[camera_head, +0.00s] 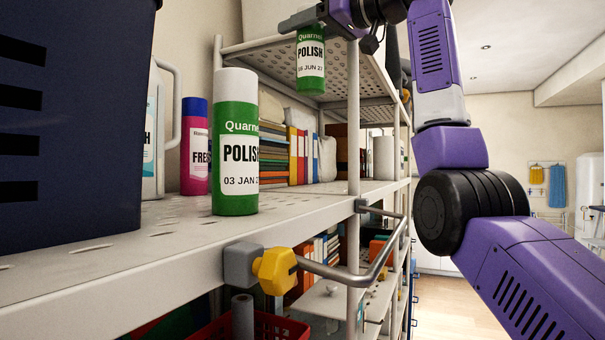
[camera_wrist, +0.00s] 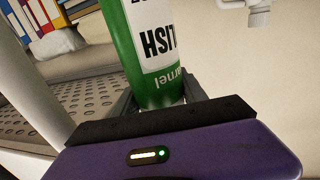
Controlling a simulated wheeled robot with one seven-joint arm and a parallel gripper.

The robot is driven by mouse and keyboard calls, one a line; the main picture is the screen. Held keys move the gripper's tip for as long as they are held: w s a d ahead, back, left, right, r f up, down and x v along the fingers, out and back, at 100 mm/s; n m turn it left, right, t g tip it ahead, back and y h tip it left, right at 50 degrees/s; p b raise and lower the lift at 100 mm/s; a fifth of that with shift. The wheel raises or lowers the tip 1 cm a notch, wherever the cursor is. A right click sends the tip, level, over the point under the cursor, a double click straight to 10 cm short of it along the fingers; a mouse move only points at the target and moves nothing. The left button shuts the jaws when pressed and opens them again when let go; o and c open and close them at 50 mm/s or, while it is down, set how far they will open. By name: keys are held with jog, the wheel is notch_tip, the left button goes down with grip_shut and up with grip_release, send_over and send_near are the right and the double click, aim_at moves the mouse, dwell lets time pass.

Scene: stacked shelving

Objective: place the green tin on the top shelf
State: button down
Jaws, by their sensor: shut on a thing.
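A green tin (camera_head: 311,62) with a white label reading POLISH and a June date hangs below my gripper (camera_head: 310,18). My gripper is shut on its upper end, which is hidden. In the head view the tin overlaps the underside of the perforated top shelf (camera_head: 352,72); its exact distance from that shelf is unclear. The wrist view shows the held tin (camera_wrist: 150,50) between the fingers (camera_wrist: 155,103). A second green tin (camera_head: 235,145) with a white cap and a January date stands upright on the shelf below.
A dark blue crate (camera_head: 75,120), a white jug (camera_head: 155,130) and a pink bottle (camera_head: 195,150) share the lower shelf (camera_head: 150,235) with the second tin. Books (camera_head: 290,155) stand further back. A metal rail (camera_head: 350,275) with a yellow knob (camera_head: 275,270) juts from the front edge.

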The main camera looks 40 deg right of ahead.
notch_tip(320, 180, down, 20)
jog(key=p, duration=0.1)
jog(key=shift+p, duration=0.35)
jog(key=shift+s, duration=0.1)
jog(key=shift+f, duration=0.1)
jog(key=c, duration=0.6)
grip_release()
jog(key=shift+c, duration=0.2)
jog(key=s+d+b, duration=0.1)
jog(key=s+b, duration=0.3)
jog(key=s, duration=0.7)
jog(key=shift+s+d, duration=0.35)
jog(key=shift+s, duration=0.05)
